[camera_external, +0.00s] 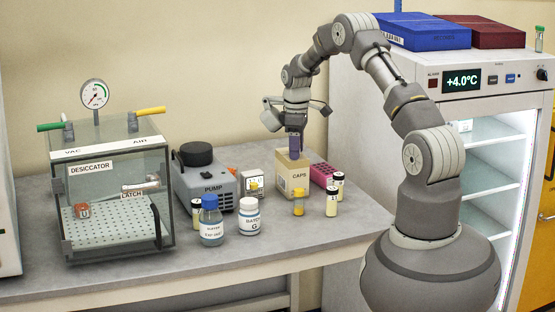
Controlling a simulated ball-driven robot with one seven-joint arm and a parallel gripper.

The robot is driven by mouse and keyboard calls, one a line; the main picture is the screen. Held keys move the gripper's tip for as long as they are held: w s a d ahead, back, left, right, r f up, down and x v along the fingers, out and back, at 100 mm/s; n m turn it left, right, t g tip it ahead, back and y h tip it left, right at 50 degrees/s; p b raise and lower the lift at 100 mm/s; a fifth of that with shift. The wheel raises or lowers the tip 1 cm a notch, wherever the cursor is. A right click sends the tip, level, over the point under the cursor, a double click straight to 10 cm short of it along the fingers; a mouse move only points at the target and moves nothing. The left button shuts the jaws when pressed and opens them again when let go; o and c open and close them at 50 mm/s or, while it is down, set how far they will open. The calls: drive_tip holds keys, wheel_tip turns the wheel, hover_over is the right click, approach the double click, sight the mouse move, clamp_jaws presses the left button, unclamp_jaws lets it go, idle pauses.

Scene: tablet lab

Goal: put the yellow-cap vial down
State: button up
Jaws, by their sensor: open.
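A small vial with a yellow cap (298,202) stands upright on the bench, just in front of the cardboard box labelled CAPS (293,182). My gripper (295,153) points down above the CAPS box, higher than the vial and apart from it. Its jaws are open, and the fingers look small and dark at this distance. The box's open top is partly hidden behind the fingertips.
Black-capped vials stand right of the yellow-cap vial, one nearer (332,205) and one behind (339,184). A pink rack (323,174) is behind them. A white jar (249,217) and blue-capped bottle (211,224) stand left. The bench front (310,238) is clear.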

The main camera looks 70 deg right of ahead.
wheel_tip(320, 180, up, 12)
drive_tip(key=p, duration=0.1)
drive_tip(key=shift+r+p, duration=0.15)
drive_tip(key=shift+p, duration=0.15)
drive_tip(key=w+a+r+t+h, duration=0.1)
drive_tip(key=w+a+r+t, duration=0.15)
drive_tip(key=a+r, duration=0.5)
drive_tip(key=w+a+r+t+h, duration=0.1)
drive_tip(key=w+a+r+t, duration=0.2)
drive_tip(key=r, duration=0.8)
drive_tip(key=w+a+r+t+h, duration=0.1)
drive_tip(key=w+a+r, duration=0.2)
drive_tip(key=a+r, duration=0.5)
drive_tip(key=s+a+r+m+t+y, duration=0.1)
drive_tip(key=s+a+r+t, duration=0.3)
drive_tip(key=a+r, duration=0.6)
drive_tip(key=s+a+r+m+t+y, duration=0.1)
drive_tip(key=s+a+r+t, duration=0.4)
drive_tip(key=r, duration=1.3)
drive_tip(key=s+a+y, duration=0.1)
drive_tip(key=s+a, duration=0.3)
drive_tip(key=a, duration=0.1)
drive_tip(key=shift+f, duration=0.1)
